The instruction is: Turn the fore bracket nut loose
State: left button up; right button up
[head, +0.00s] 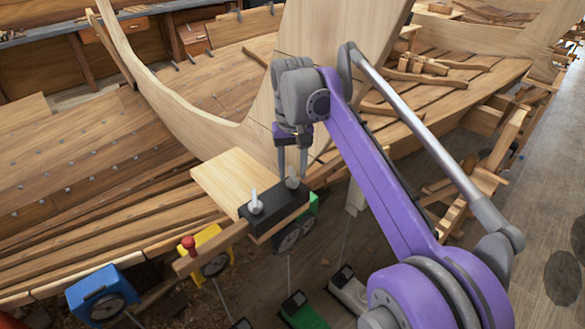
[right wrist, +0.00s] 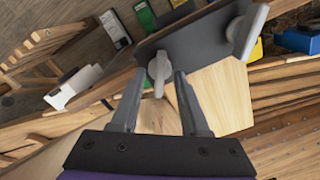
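A black bracket (head: 273,212) sits at the edge of a pale wooden board and carries two light grey wing nuts. One nut (head: 293,182) is under my right gripper (head: 292,172); the other nut (head: 256,206) stands free to its left. The pictures do not label which is the fore one. In the right wrist view, my right gripper (right wrist: 159,76) is open, with the wing of the near nut (right wrist: 159,71) between its fingertips and gaps on both sides. The other nut (right wrist: 246,30) is farther right on the bracket (right wrist: 200,44). My left gripper is not in view.
A pale board (head: 236,178) lies behind the bracket, beside a tall curved timber (head: 190,120). Blue (head: 102,295), yellow (head: 208,254) and green-cased devices hang along the hull edge. A red-knobbed wooden piece (head: 207,247) is left of the bracket.

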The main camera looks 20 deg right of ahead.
aim_at(292, 174)
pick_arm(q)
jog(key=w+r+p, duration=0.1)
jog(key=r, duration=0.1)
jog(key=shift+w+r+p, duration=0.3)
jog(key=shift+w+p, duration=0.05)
pick_arm(e)
notch_tip(292, 174, up, 11)
jog(key=shift+f, duration=0.1)
jog(key=shift+f, duration=0.1)
jog(key=s+a+f+n+t, duration=0.1)
jog(key=s+a+f+t, duration=0.1)
jog(key=s+f, duration=0.7)
jog(key=s+a+f+n+t, duration=0.1)
jog(key=s+a+f+t, duration=0.2)
jog(key=s+f, duration=0.7)
notch_tip(292, 174, down, 8)
jog(key=shift+a+f+n+t, duration=0.15)
jog(key=shift+a+n+t, duration=0.2)
jog(key=shift+t, duration=0.35)
